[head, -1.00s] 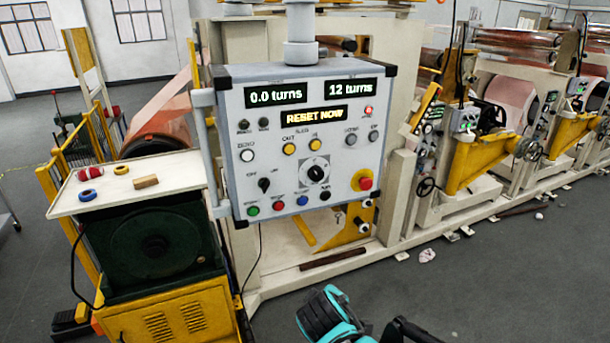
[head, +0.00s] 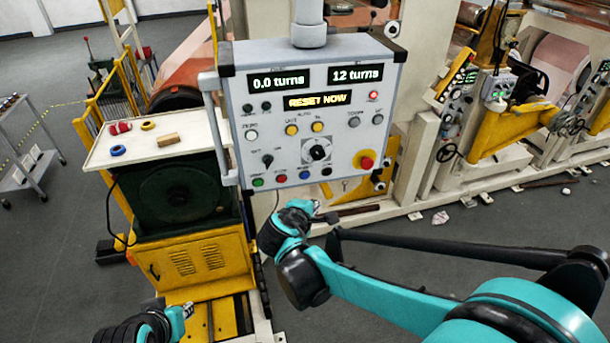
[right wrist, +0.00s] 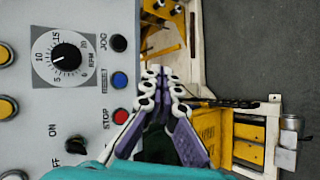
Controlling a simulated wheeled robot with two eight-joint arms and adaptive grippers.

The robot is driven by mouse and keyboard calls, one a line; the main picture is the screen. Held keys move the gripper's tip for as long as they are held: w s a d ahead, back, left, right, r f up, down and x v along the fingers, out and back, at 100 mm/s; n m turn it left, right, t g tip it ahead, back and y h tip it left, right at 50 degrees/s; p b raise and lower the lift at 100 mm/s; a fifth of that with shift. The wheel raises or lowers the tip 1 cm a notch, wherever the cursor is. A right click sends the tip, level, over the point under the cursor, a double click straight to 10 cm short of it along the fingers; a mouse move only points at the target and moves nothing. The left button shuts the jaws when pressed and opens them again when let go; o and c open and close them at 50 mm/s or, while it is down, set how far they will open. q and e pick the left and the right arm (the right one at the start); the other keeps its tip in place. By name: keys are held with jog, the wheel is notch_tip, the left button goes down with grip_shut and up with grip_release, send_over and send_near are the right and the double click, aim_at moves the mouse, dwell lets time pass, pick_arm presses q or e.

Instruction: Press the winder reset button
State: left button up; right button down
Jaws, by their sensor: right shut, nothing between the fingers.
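The winder reset button is the blue button marked RESET (right wrist: 119,80) in the right wrist view. In the head view it is the blue button (head: 304,172) in the bottom row of the grey control panel (head: 240,95). The panel displays read 0.0 turns, 12 turns and RESET NOW. My right gripper (head: 316,206) is below the panel's lower edge in the head view. In the right wrist view its purple and white fingers (right wrist: 163,73) are shut and empty, beside the button and apart from it in the picture. My left gripper (head: 186,309) is low at the left; its fingers are unclear.
A red STOP button (right wrist: 120,116) and a black JOG button (right wrist: 120,44) flank the blue one. A red emergency knob (head: 366,162) is at the panel's lower right. A white tabletop (head: 190,148) with small items stands left. Grey floor is open at front right.

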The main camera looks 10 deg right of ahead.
aim_at(305, 176)
jog(key=shift+w, duration=0.1)
jog(key=shift+w+d+b, duration=0.1)
jog(key=shift+w+b, duration=0.35)
jog(key=shift+w, duration=3.9)
jog(key=shift+w, duration=0.4)
jog(key=shift+w+b, duration=0.3)
jog(key=shift+w, duration=0.15)
jog(key=shift+s, duration=0.9)
